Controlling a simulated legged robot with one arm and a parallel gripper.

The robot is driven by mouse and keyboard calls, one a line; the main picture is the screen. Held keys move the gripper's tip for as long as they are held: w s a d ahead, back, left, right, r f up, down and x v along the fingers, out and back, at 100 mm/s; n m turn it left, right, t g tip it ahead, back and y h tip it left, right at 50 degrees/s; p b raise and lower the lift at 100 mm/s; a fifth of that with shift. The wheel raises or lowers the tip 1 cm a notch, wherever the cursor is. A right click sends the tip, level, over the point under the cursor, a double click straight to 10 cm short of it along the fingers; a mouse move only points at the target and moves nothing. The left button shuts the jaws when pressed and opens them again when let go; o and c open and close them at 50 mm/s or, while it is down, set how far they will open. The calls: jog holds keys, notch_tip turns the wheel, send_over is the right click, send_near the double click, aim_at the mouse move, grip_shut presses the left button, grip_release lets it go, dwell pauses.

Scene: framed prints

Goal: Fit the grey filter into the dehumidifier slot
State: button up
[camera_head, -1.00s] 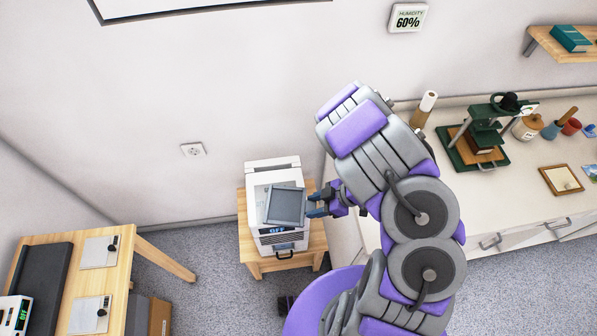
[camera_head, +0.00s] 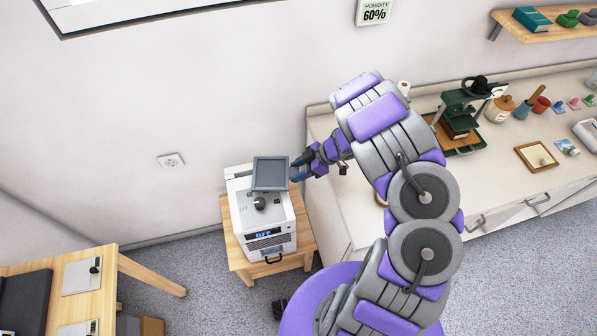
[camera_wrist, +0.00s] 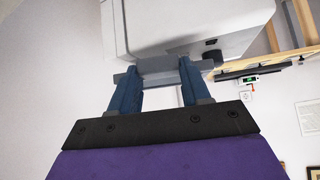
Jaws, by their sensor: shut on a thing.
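The grey filter (camera_head: 271,173) is a flat framed square panel. My gripper (camera_head: 297,167) is shut on its right edge and holds it over the back part of the dehumidifier's top. The white dehumidifier (camera_head: 270,222) stands on a small wooden stand, with a dark knob on top and a display reading OFF. The filter hides part of the dehumidifier's top, and I cannot make out the slot. In the wrist view, the blue fingers (camera_wrist: 157,88) grip the filter's edge (camera_wrist: 158,68), with the dehumidifier's white body (camera_wrist: 195,25) beyond it.
A white counter (camera_head: 460,190) with a green press (camera_head: 462,112) and jars lies to the right. A wooden table (camera_head: 105,283) stands at lower left. A wall socket (camera_head: 171,160) is on the wall behind. Carpeted floor lies between table and stand.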

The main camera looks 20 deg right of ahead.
jog(key=shift+w+d, duration=0.1)
jog(key=shift+w, duration=0.35)
jog(key=shift+w+f+b, duration=0.15)
jog(key=shift+f+b, duration=0.2)
jog(key=shift+f, duration=1.35)
jog(key=shift+f, duration=0.15)
jog(key=o, duration=1.2)
jog(key=shift+c, duration=0.2)
